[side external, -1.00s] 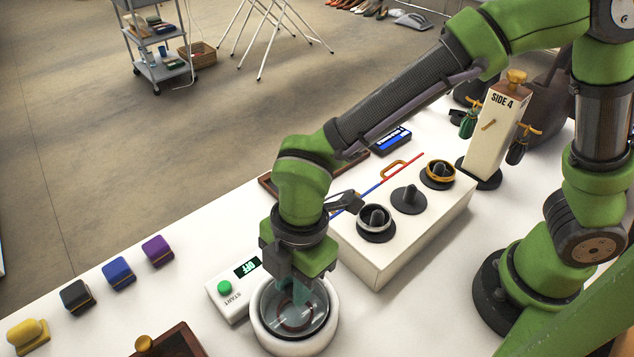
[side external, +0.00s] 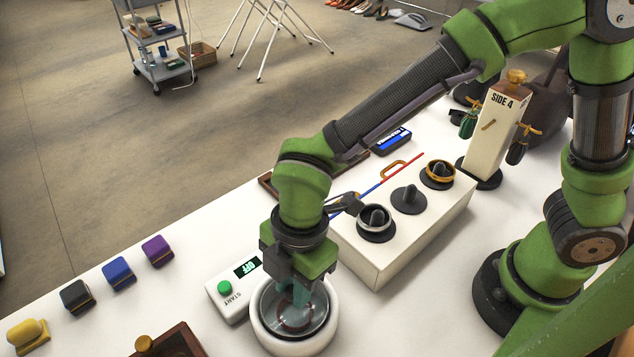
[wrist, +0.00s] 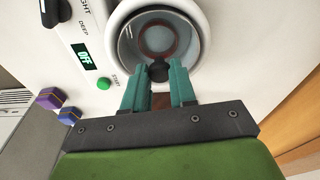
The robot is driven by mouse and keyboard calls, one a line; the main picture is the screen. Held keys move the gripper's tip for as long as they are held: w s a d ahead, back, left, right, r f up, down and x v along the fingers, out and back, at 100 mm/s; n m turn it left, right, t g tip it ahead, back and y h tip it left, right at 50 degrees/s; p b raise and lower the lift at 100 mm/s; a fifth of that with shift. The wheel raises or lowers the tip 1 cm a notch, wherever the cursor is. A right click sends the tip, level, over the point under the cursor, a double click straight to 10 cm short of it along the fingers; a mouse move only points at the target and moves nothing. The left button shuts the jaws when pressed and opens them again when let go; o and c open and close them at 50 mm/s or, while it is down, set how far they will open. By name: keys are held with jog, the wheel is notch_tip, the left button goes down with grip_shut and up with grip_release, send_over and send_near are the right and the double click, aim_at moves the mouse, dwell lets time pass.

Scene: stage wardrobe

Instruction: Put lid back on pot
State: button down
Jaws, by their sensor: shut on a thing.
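The white round pot (side external: 331,330) stands at the front of the white table, and its rim also shows in the wrist view (wrist: 204,30). A clear glass lid (side external: 268,318) with a grey edge lies over the pot's mouth, inside the white rim. It looks about level; I cannot tell whether a small gap is left under it. My gripper (side external: 300,299) points down over the lid. In the wrist view, its teal fingertips (wrist: 159,84) are at the lid's dark knob (wrist: 158,71), shut on it. The fingers hide the knob in the side view.
A white block with knobs (side external: 405,230) stands to the right. Several coloured blocks (side external: 118,273) line the left. A brown tray (side external: 176,343) is at front left.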

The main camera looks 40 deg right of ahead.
jog(key=c, duration=0.8)
grip_release()
jog(key=shift+o, duration=0.2)
jog(key=o, duration=0.4)
jog(key=shift+w+r, duration=0.1)
jog(key=shift+r, duration=3.45)
